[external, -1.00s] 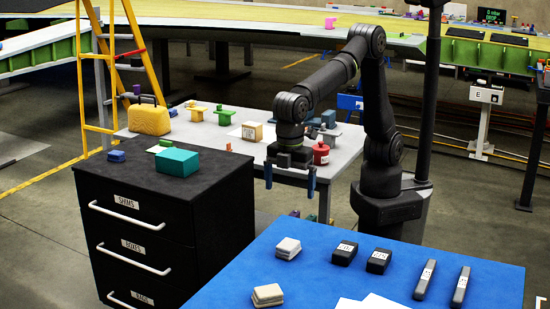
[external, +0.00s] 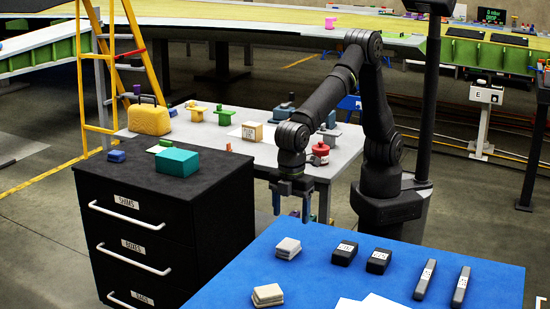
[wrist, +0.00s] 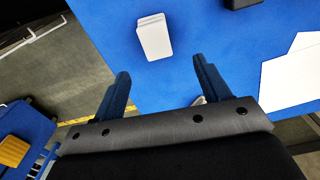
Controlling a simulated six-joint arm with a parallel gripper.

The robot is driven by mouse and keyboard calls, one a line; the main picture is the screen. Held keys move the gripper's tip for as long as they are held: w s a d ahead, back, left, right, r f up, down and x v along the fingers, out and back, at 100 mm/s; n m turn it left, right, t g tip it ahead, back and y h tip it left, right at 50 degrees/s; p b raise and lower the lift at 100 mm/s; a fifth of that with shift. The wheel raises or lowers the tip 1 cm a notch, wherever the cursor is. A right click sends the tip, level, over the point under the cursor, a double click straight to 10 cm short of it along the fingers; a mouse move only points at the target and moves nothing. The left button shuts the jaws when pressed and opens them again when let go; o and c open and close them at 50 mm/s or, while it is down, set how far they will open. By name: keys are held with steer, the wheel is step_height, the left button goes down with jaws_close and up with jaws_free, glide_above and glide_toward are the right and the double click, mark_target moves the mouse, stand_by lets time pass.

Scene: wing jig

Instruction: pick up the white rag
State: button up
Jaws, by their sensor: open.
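Two pale folded stacks lie on the blue table (external: 440,300). The greyish-white one, which looks like the white rag (external: 288,248), is near the table's far left edge; it shows near the top of the wrist view (wrist: 154,38). The creamier stack (external: 267,295) lies closer to the camera; in the wrist view a small pale piece beside the right finger seems to be part of it, mostly hidden. My gripper (external: 293,208) is open and empty, pointing down near the table's far edge, above and apart from the rag.
White paper (external: 372,302) lies at the front. The black drawer cabinet (external: 165,230) stands left. The grey table (external: 240,150) behind holds several parts.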

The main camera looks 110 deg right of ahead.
glide_above(289, 244)
steer(key=f, duration=0.6)
steer(key=shift+s+a, duration=0.1)
steer(key=shift+a, duration=0.1)
steer(key=f, duration=0.5)
steer(key=shift+d+f, duration=0.1)
steer(key=shift+d, duration=0.25)
steer(key=c, duration=1.1)
